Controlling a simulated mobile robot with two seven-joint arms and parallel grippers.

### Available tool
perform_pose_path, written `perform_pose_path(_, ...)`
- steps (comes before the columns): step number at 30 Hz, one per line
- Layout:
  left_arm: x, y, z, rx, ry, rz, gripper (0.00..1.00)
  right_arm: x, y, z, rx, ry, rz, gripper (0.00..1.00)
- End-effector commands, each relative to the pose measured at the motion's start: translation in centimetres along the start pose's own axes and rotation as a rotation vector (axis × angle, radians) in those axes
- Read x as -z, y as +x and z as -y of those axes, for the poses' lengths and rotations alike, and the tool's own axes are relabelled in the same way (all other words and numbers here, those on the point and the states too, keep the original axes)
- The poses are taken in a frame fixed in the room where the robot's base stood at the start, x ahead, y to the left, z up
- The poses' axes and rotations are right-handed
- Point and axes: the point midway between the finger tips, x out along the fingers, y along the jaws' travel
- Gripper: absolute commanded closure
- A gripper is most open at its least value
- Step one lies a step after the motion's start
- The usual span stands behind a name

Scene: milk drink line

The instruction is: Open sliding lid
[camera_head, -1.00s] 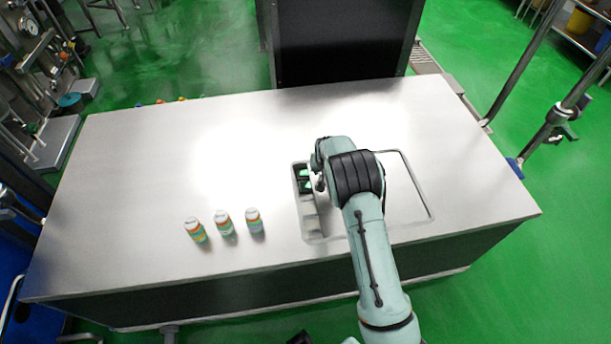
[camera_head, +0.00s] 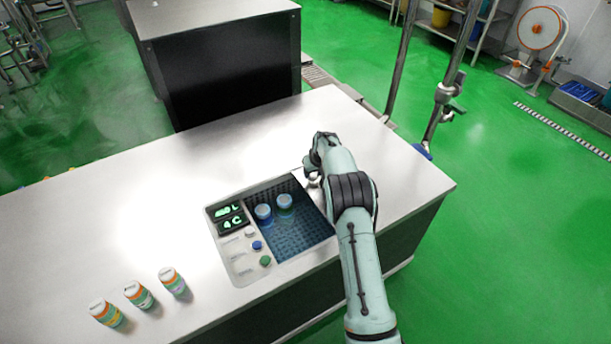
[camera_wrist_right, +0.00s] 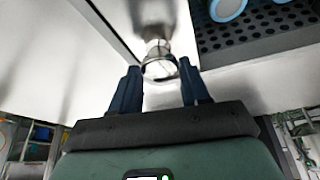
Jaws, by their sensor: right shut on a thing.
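The sliding lid (camera_wrist_right: 235,82) is a pale flat panel, mostly hidden behind my right arm in the head view. Its small metal handle (camera_wrist_right: 157,48) stands between my right fingers in the wrist view. My right gripper (camera_head: 313,172) is shut on this handle, at the right side of the opening. The compartment (camera_head: 307,236) left of my arm is uncovered, with a dark perforated inside. Two round blue containers with pale tops, one on the left (camera_head: 263,212) and one on the right (camera_head: 285,201), stand in it. My left gripper is not in view.
A control panel (camera_head: 239,268) with green displays and several buttons borders the compartment's left side. A dark cabinet (camera_head: 225,75) stands behind the counter.

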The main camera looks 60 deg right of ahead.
Motion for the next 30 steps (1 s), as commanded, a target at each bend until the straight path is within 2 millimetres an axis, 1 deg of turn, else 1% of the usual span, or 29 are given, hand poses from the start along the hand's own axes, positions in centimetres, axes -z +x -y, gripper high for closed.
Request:
perform_pose_path(1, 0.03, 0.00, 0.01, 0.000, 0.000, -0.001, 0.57, -0.02, 0.03, -0.35, -0.001, 0.002, 0.002, 1.00)
perform_pose_path(5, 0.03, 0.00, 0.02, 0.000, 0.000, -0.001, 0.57, 0.04, 0.06, -0.60, 0.000, 0.001, 0.002, 1.00)
perform_pose_path(15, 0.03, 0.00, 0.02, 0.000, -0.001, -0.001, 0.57, 0.03, 0.08, -0.59, 0.001, 0.001, 0.003, 1.00)
perform_pose_path(16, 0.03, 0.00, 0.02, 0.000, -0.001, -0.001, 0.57, 0.02, 0.09, -0.58, 0.001, 0.001, 0.003, 0.44)
perform_pose_path(17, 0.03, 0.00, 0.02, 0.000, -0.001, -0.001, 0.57, 0.02, 0.09, -0.57, 0.001, 0.001, 0.003, 0.35)
perform_pose_path(18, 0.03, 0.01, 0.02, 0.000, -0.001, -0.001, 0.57, 0.02, 0.10, -0.56, 0.001, 0.001, 0.003, 0.29)
perform_pose_path(26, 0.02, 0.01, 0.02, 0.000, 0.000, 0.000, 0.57, 0.06, 0.05, -0.53, 0.001, 0.001, 0.002, 0.29)
perform_pose_path(30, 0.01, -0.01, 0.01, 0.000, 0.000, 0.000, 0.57, 0.13, -0.85, -0.52, 0.001, 0.001, 0.001, 0.29)
